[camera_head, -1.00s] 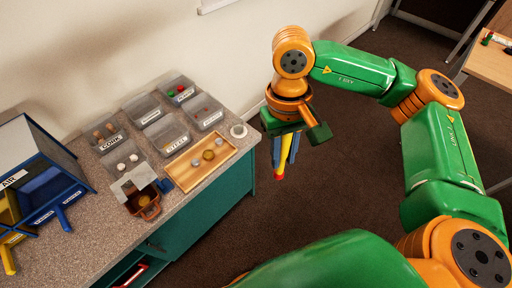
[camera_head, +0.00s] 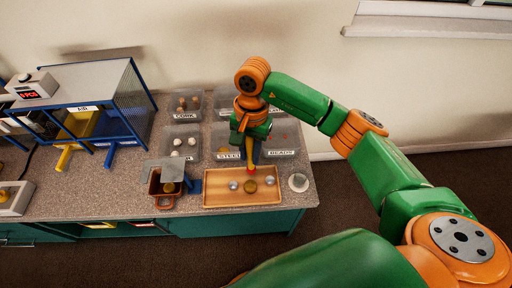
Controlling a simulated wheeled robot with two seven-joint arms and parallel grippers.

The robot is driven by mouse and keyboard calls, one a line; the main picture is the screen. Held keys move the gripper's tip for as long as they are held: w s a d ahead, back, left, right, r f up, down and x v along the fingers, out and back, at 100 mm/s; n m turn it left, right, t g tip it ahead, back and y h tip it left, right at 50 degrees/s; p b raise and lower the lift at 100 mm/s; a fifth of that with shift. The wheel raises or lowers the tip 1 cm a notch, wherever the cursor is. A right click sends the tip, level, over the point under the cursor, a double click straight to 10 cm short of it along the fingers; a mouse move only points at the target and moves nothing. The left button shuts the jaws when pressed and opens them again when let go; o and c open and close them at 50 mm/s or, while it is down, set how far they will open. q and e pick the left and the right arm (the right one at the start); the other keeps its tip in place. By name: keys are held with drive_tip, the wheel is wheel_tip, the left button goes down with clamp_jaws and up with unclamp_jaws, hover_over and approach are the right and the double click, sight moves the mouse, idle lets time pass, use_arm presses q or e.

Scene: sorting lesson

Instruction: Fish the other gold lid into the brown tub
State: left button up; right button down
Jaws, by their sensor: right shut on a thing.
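My right gripper (camera_head: 250,133) is shut on a yellow and blue stick with a red tip (camera_head: 252,170), which hangs downward. The tip is over the wooden tray (camera_head: 222,200), close above a gold lid (camera_head: 250,187); I cannot tell whether they touch. The gold lid lies between two silver round pieces (camera_head: 233,185) (camera_head: 270,181). The brown tub (camera_head: 158,188) stands left of the tray, with a gold round piece (camera_head: 169,188) inside and a grey plate (camera_head: 163,171) partly over it. My left gripper is not in view.
Clear labelled bins stand behind the tray, among them CORK (camera_head: 187,116) and STEEL (camera_head: 229,154). A blue block (camera_head: 194,186) sits between tub and tray. A white round piece (camera_head: 298,182) is at the right counter end. A blue-framed rack (camera_head: 130,90) stands left.

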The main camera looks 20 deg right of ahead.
sight(247, 145)
drive_tip(key=shift+s+a+f, duration=0.1)
drive_tip(key=shift+a+f, duration=0.25)
drive_tip(key=shift+a, duration=0.05)
wheel_tip(247, 145, down, 6)
drive_tip(key=b, duration=0.5)
drive_tip(key=shift+f, duration=0.2)
drive_tip(key=shift+d+f+b, duration=0.1)
drive_tip(key=shift+f+b, duration=0.45)
drive_tip(key=shift+b, duration=0.35)
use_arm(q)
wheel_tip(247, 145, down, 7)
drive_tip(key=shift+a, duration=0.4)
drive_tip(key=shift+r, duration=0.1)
use_arm(e)
drive_tip(key=shift+r, duration=0.15)
wheel_tip(247, 145, up, 11)
drive_tip(key=p, duration=0.7)
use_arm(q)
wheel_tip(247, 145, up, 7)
